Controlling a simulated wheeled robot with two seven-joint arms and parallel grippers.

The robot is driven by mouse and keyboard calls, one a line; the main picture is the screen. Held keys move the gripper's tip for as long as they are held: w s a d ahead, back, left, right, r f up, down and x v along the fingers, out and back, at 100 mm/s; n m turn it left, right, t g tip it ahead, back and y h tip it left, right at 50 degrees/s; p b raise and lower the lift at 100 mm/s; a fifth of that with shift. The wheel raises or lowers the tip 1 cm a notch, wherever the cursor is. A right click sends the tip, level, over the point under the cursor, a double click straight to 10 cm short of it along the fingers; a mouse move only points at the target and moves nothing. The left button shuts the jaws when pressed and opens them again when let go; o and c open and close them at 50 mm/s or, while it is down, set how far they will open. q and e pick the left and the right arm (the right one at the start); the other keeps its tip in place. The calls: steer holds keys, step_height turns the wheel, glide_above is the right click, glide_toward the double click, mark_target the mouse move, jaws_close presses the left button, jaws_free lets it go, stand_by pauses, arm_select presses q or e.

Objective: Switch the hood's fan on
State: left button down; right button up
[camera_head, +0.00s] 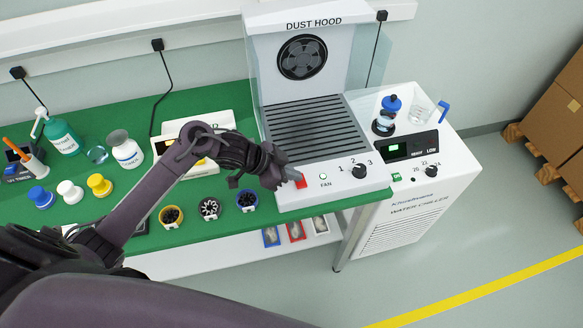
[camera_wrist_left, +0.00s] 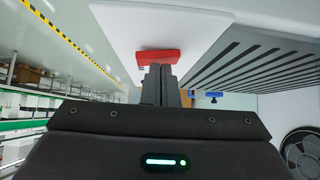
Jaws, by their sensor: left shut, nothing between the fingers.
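The dust hood (camera_head: 262,110) stands at the right end of the green bench, with a dark round fan (camera_head: 302,57) in its back wall. My right gripper is not in view.
A water chiller (camera_head: 405,205) with a display and knob stands right of the hood. Bottles and coloured caps stand to the left.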

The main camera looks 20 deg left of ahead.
arm_select(q)
steer(key=shift+s+d+r, duration=0.15)
steer(key=shift+s, duration=0.05)
steer(key=shift+w, duration=0.1)
steer(key=shift+r+p, duration=0.25)
steer(key=shift+p, duration=0.1)
steer(key=r+p, duration=0.3)
steer(key=shift+w+a+r, duration=0.2)
steer(key=shift+r, duration=0.05)
steer(key=shift+a+r+p, duration=0.15)
steer(key=shift+r+p, duration=0.2)
steer(key=shift+p, duration=0.1)
steer(key=b+v, duration=0.3)
steer(key=v, duration=0.6)
steer(key=shift+a, duration=0.4)
steer(key=shift+w+f, duration=0.1)
steer(key=shift+f, duration=0.05)
